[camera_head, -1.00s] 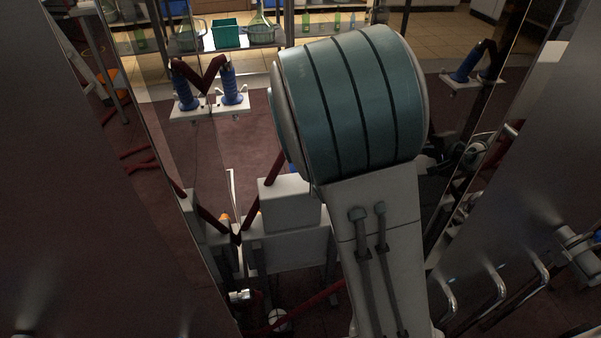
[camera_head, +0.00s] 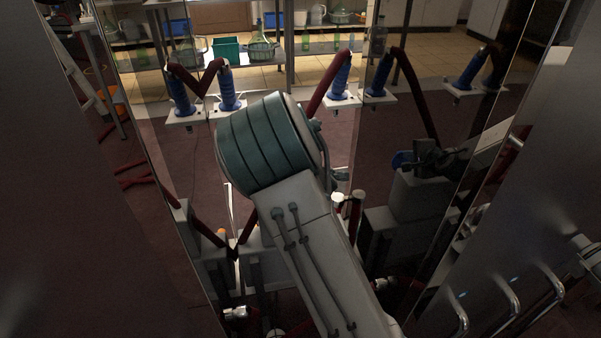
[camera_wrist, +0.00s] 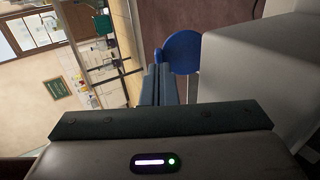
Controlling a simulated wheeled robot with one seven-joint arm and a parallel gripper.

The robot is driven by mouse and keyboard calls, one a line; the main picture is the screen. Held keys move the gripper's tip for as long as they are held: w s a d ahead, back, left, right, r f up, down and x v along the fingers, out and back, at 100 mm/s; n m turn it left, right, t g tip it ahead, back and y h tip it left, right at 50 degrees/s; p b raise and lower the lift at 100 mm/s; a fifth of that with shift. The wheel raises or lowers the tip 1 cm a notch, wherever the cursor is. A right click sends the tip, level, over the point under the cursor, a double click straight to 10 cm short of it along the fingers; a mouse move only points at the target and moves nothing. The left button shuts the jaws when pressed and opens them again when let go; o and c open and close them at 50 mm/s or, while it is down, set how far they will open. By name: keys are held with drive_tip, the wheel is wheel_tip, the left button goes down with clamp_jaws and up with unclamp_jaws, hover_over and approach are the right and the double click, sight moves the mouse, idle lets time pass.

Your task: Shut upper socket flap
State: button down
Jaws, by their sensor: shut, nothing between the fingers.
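In the wrist view a round blue flap (camera_wrist: 182,52) stands out from the left edge of a grey box (camera_wrist: 240,60), its flat face towards the camera. I take it for a socket flap; whether it is the upper one I cannot tell. My gripper (camera_wrist: 158,69) is shut and empty, its two fingers side by side just left of and below the flap. The right fingertip looks close to the flap's lower left rim; I cannot tell if they touch. My gripper is not clear there.
Blue-sleeved nozzles with dark red hoses stand on small white brackets (camera_head: 340,100). Tall dark panels flank both sides, the right one with metal handles (camera_head: 505,300). A shelf behind holds a teal crate (camera_head: 226,48) and bottles. Red hoses lie low on the floor.

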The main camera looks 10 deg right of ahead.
drive_tip(key=shift+x, duration=0.8)
drive_tip(key=shift+w+r+p, duration=0.1)
drive_tip(key=shift+r+p, duration=0.1)
drive_tip(key=shift+p, duration=0.4)
